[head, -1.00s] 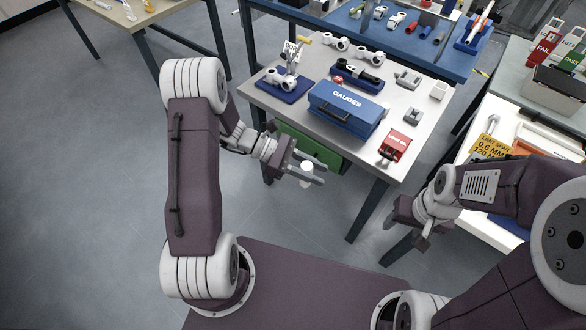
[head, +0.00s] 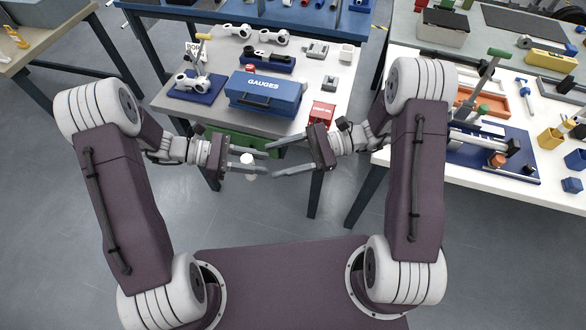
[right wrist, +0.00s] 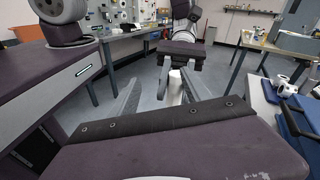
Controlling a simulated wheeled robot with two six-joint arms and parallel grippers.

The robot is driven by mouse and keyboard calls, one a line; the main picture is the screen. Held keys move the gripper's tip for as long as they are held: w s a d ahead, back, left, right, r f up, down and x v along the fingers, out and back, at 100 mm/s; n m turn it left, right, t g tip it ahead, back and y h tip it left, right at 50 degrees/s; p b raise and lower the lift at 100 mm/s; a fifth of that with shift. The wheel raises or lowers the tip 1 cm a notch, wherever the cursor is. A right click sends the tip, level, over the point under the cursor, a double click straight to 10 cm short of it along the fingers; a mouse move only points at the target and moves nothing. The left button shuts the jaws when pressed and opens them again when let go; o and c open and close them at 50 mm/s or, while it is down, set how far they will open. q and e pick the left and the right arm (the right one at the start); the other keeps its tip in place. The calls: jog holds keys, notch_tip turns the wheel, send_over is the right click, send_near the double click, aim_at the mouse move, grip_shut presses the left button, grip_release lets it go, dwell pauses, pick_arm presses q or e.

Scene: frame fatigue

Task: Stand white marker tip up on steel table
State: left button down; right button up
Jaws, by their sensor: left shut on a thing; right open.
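The white marker (head: 249,158) is a short pale cylinder held in my left gripper (head: 258,169), whose fingers are shut on it. Parts of it show above and below the fingers; which end is the tip is too small to tell. My right gripper (head: 275,160) is open and empty, facing the left gripper, its fingertips close to the marker. In the right wrist view the marker (right wrist: 175,90) shows white between or beyond the open fingers; contact cannot be told. A grey-topped table (head: 240,118), apparently the steel table, stands just beyond both grippers.
The grey-topped table bears a blue GAUGES box (head: 264,92), a red box (head: 321,113), a clamp fixture on a blue base (head: 197,90) and small parts. Bare strips show along its front edge. A white table (head: 480,205) with tools stands at the right. Open floor lies below the grippers.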

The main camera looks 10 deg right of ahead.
jog(key=w+d+f+m+t+y, duration=0.1)
jog(key=d+f+m+t+y, duration=0.2)
jog(key=f+m, duration=0.45)
jog(key=shift+n+t+h, duration=0.5)
jog(key=shift+n+h, duration=0.2)
jog(key=shift+n, duration=0.25)
jog(key=a, duration=0.7)
jog(key=w+a+f, duration=0.1)
jog(key=a, duration=0.3)
jog(key=shift+w+a, duration=0.1)
jog(key=shift+a, duration=0.2)
grip_shut()
pick_arm(q)
jog(key=c, duration=1)
grip_release()
jog(key=shift+o, duration=0.2)
